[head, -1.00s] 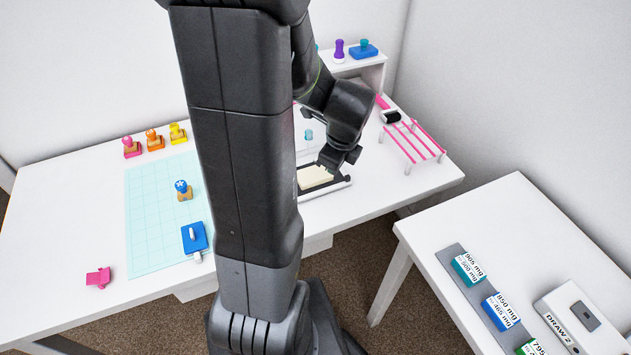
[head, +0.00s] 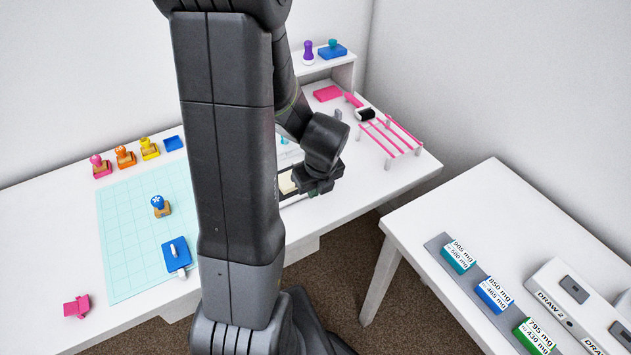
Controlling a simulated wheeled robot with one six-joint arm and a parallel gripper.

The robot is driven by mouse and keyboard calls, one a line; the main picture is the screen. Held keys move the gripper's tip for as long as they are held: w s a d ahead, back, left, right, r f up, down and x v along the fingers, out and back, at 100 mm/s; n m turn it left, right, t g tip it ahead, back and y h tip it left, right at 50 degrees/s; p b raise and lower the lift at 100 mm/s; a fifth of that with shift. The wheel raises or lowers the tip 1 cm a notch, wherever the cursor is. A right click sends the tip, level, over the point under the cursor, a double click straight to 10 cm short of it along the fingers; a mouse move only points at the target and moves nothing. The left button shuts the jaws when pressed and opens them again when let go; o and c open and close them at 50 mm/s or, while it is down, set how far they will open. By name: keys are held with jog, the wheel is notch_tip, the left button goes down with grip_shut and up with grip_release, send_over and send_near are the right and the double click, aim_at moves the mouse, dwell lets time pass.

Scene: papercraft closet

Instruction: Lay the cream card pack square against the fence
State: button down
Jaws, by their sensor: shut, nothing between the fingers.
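The cream card pack (head: 286,184) lies on the white table just right of my arm column, partly hidden by the column and my gripper. A dark strip (head: 297,199) runs along its front side; it may be part of the fence, but I cannot tell. My gripper (head: 309,186) is shut, low over the right end of the pack. Its fingertips are hard to make out, and I cannot tell whether they touch the pack.
A pink-barred rack (head: 392,137) stands right of the gripper. A cutting mat (head: 127,230) with a blue-topped stamp (head: 160,206) lies to the left. A side table (head: 503,200) holds several labelled boxes. A raised shelf (head: 335,62) stands behind.

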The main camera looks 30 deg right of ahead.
jog(key=x, duration=0.3)
jog(key=w, duration=0.2)
jog(key=shift+w+a+r, duration=0.1)
jog(key=shift+w+r, duration=0.2)
jog(key=shift+w, duration=0.65)
jog(key=shift+w+p, duration=0.1)
jog(key=shift+p, duration=0.2)
jog(key=shift+w+a+r+p, duration=0.1)
jog(key=shift+w+p, duration=0.5)
jog(key=shift+w, duration=0.4)
jog(key=shift+s, duration=0.15)
